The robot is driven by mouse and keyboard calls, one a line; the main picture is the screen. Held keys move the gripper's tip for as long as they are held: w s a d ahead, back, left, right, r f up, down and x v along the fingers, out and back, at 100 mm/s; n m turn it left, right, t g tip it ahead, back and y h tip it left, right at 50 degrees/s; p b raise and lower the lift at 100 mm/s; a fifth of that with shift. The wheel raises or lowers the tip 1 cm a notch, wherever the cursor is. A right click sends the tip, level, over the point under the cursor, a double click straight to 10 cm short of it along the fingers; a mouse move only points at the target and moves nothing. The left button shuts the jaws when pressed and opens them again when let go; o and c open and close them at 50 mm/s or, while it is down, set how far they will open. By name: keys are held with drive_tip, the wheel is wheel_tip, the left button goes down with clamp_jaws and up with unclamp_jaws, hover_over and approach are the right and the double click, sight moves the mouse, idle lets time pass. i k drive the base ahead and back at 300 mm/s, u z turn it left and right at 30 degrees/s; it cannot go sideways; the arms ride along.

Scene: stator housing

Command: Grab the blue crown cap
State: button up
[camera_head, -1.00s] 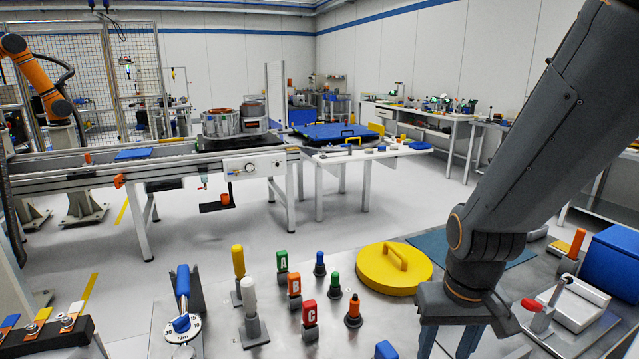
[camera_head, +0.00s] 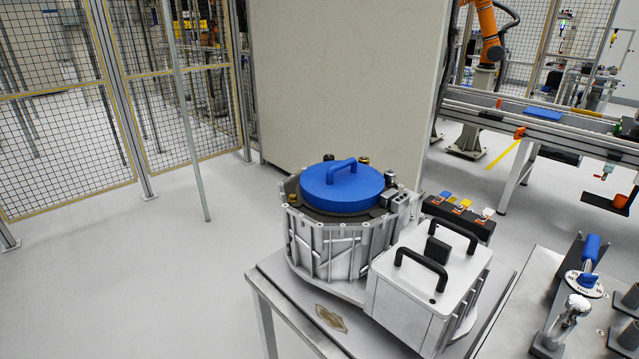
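A round blue cap (camera_head: 341,187) with an arched blue handle (camera_head: 341,167) on top lies flat on the upper opening of a ribbed metal stator housing (camera_head: 327,243). It appears to be the blue crown cap. The housing stands on a metal table in the middle of the view. Nothing covers the cap or its handle. My gripper is not in view.
A white box (camera_head: 428,290) with black handles stands against the housing's right front. A black block with coloured tabs (camera_head: 460,215) sits behind it. Upright tools (camera_head: 575,318) stand at the right. Open floor (camera_head: 150,290) lies to the left, below mesh fencing.

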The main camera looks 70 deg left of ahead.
sight(349, 186)
drive_tip(key=u, duration=3.7)
drive_tip(key=k, duration=1.05)
drive_tip(key=z, duration=0.85)
drive_tip(key=i, duration=1)
drive_tip(key=u, duration=0.45)
drive_tip(key=k, duration=0.55)
drive_tip(key=u, duration=1.15)
drive_tip(key=i, duration=0.6)
drive_tip(key=u, duration=0.15)
